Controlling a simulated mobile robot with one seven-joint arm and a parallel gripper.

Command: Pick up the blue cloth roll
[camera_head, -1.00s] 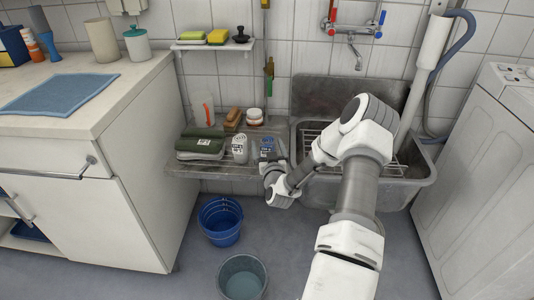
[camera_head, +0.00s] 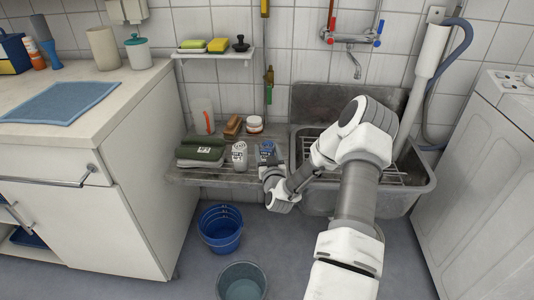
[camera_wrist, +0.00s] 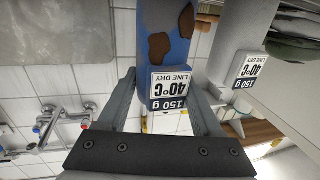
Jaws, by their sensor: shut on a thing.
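The blue cloth roll (camera_head: 266,150) stands at the right end of the grey metal drainboard, beside the sink. In the wrist view the blue roll (camera_wrist: 165,25) shows brown patches and a white label reading 150 g, 40°C, LINE DRY. My gripper (camera_wrist: 162,92) is shut on it, with one finger on each side. In the head view my gripper (camera_head: 268,174) is at the front of the roll and hides its lower part. I cannot tell whether the roll's base touches the drainboard.
A pale grey roll (camera_head: 239,156) with a similar label stands close on the left, then dark green folded cloths (camera_head: 201,152). A brush (camera_head: 233,126) and a white jar (camera_head: 254,124) are behind. The sink (camera_head: 419,197) is right; blue bucket (camera_head: 220,228) and grey bucket (camera_head: 242,281) are below.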

